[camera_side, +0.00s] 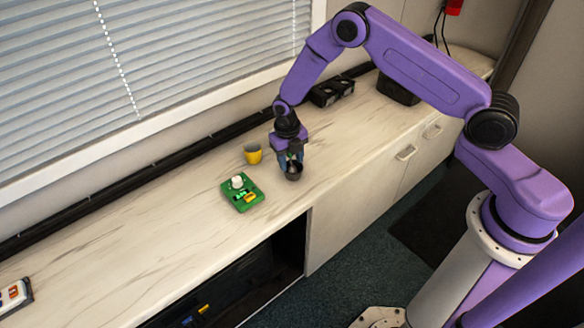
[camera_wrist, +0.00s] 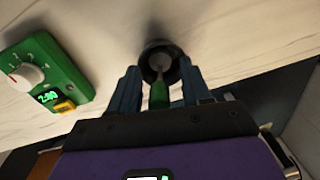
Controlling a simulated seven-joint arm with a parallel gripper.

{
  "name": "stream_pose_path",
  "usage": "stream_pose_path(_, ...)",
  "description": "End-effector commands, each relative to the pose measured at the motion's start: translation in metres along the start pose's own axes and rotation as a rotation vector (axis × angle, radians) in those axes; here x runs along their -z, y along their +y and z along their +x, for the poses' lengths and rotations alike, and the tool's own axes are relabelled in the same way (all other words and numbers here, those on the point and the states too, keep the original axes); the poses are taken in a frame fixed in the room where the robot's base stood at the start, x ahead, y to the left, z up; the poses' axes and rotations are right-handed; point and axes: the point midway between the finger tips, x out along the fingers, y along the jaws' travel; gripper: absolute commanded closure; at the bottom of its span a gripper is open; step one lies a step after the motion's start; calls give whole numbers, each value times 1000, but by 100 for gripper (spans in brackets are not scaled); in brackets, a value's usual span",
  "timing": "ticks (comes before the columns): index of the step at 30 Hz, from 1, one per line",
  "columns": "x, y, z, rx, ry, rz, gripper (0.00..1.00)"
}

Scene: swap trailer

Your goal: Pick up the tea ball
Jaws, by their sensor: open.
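The tea ball (camera_wrist: 160,64) appears as a greyish round shape inside a dark cup (camera_wrist: 147,49), with a green handle (camera_wrist: 158,96) rising from it. In the side view the cup (camera_side: 293,175) stands on the counter under my gripper (camera_side: 291,160). The tea ball is mostly hidden there by the fingers. My gripper (camera_wrist: 160,88) points down with its two blue-grey fingers apart. In the wrist view the green handle lies between the fingers, with gaps showing on both sides.
A green timer (camera_side: 242,192) with a white knob sits left of the cup. A yellow cup (camera_side: 253,153) stands behind it. A black double-compartment object (camera_side: 332,91) is farther back. The counter's front edge (camera_side: 309,208) runs close by. The left counter is largely clear.

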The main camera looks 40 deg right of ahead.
Motion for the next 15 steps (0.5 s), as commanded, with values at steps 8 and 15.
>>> stream_pose_path(8,0,0,0,0,1,0,100)
stream_pose_path(15,0,0,-1,0,1,0,100)
